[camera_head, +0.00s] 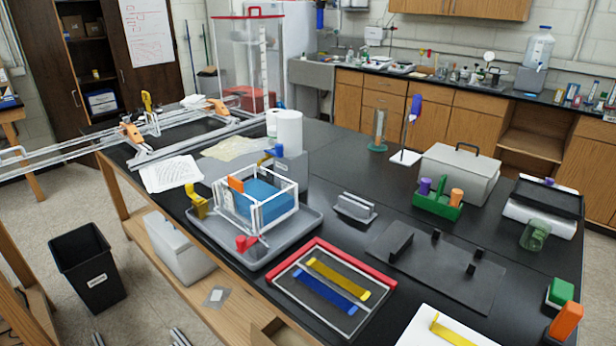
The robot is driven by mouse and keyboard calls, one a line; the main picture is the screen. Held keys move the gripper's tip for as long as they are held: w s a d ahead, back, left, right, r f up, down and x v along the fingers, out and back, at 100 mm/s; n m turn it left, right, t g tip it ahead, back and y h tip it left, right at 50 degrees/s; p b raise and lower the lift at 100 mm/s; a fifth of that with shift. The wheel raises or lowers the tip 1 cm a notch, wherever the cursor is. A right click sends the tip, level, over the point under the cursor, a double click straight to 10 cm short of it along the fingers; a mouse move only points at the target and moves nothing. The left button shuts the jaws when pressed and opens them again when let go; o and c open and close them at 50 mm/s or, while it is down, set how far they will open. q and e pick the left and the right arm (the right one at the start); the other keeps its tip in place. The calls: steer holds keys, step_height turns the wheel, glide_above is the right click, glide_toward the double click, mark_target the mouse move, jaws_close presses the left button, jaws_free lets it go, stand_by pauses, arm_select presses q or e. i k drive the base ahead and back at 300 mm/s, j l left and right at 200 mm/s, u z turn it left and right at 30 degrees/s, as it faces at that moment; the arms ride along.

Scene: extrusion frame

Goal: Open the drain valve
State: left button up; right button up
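A clear, white-edged tank (293,199) with a blue block or blue water inside stands on a grey tray (310,226) at the left middle of the table. A red handle-like part (246,243) sits low by the tank's front corner. A yellow part (197,202) is at the tank's left side, and a blue lever-like part (272,154) is behind it. An orange piece (235,184) is at the tank's upper left edge. I cannot tell which part is the drain valve or whether it is open. Neither gripper is in view.
A red-edged panel (388,282) with yellow and blue strips lies in front. A grey metal bracket (354,208), a dark plate (440,282) and a green caddy (437,211) stand to the right. Metal rails with orange clamps (132,132) extend to the left. A black bin (88,268) stands on the floor.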

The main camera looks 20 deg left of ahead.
mark_target(190, 187)
steer(key=j+u, duration=0.1)
steer(key=u, duration=0.8)
steer(key=j+u, duration=0.1)
steer(key=u, duration=0.35)
steer(key=i+j+z, duration=0.2)
steer(key=k+l, duration=0.05)
steer(key=l, duration=0.05)
